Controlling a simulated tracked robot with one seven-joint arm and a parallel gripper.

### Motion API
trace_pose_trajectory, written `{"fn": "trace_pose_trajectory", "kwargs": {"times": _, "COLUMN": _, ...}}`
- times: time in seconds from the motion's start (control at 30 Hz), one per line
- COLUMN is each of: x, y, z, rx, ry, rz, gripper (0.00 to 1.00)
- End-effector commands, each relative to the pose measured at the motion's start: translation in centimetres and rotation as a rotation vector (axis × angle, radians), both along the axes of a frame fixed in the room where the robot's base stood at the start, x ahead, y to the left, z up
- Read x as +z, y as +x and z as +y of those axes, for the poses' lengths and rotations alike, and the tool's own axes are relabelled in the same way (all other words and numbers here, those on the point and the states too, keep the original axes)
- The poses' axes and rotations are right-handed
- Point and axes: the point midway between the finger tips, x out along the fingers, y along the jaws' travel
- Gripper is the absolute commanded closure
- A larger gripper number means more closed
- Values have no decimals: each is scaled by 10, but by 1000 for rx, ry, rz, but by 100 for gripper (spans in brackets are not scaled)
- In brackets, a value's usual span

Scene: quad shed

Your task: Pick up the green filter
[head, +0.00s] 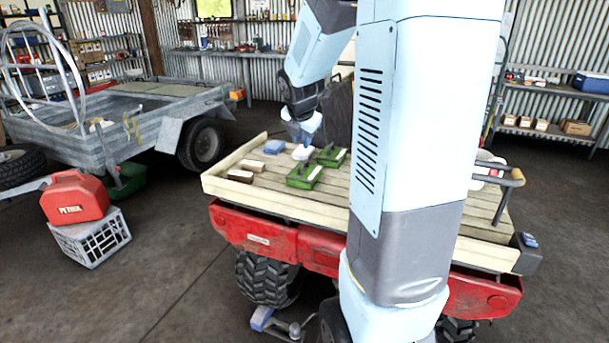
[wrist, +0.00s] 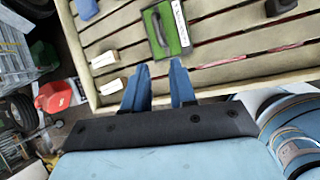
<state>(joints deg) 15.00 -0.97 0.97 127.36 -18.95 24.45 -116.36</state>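I take these as green filters. The wrist view shows one green filter (wrist: 171,34) at the top centre, ahead of the fingertips. I cannot tell which of the two it is. My gripper (wrist: 160,66) is open, with its two blue fingers apart and nothing between them. In the head view the end of my arm is above the deck, and its fingertips are hard to make out.
Two small boxes, one (head: 240,176) beside the other (head: 253,165), a blue block (head: 275,147) and a white object (head: 302,153) share the deck. The deck has a raised rim. A red petrol can (head: 75,198) on a crate (head: 92,240) and a trailer (head: 135,125) stand left.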

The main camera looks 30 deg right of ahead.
Motion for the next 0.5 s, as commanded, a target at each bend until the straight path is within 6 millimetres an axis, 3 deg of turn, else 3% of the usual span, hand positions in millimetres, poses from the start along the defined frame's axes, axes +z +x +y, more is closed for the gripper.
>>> {"fn": "trace_pose_trajectory", "kwargs": {"times": 0.17, "x": -11, "y": 9, "z": -8, "rx": 60, "ry": -37, "rz": 19, "gripper": 74}}
{"fn": "trace_pose_trajectory", "kwargs": {"times": 0.5, "x": -52, "y": 32, "z": -20, "rx": 62, "ry": -36, "rz": 22, "gripper": 74}}
